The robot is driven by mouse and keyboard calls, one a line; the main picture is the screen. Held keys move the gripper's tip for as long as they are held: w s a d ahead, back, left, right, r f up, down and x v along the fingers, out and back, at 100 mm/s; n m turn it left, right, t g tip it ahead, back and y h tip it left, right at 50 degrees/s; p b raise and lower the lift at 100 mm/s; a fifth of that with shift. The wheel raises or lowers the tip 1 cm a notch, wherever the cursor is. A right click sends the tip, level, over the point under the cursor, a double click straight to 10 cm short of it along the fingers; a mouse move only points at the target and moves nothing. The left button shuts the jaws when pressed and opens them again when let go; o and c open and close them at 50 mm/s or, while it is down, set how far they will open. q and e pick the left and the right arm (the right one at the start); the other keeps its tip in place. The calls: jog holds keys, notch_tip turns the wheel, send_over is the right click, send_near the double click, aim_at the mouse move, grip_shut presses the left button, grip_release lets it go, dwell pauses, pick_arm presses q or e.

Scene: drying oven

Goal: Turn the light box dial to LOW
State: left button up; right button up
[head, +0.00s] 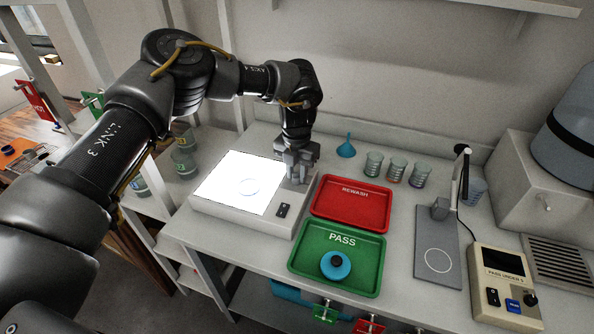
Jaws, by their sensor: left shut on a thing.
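The light box (235,214) sits on the left part of the bench, with its white panel (222,180) brightly lit. A round clear dish (248,187) lies on the panel. A small black switch (284,210) is on the box's front right strip. My left gripper (297,178) points down at the right strip of the box, behind the switch, and is shut on the dial there. The dial is hidden by the fingers, so its pointer and setting cannot be read. My right gripper is out of view.
A red REWASH tray (350,211) and a green PASS tray (310,262) holding a blue ring-shaped item (336,265) lie right of the box. A blue funnel (346,149) and several beakers (396,171) stand behind. A control unit (503,285) is at far right.

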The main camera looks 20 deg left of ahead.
aim_at(297, 173)
pick_arm(q)
jog(key=n, duration=0.5)
jog(key=shift+n+p, duration=0.3)
jog(key=shift+p, duration=0.05)
jog(key=n+p, duration=0.1)
jog(key=n, duration=0.3)
jog(key=shift+n, duration=0.3)
jog(key=o, duration=1)
jog(key=shift+r, duration=0.1)
notch_tip(297, 173, up, 11)
jog(key=shift+f+b, duration=0.15)
jog(key=shift+b, duration=0.25)
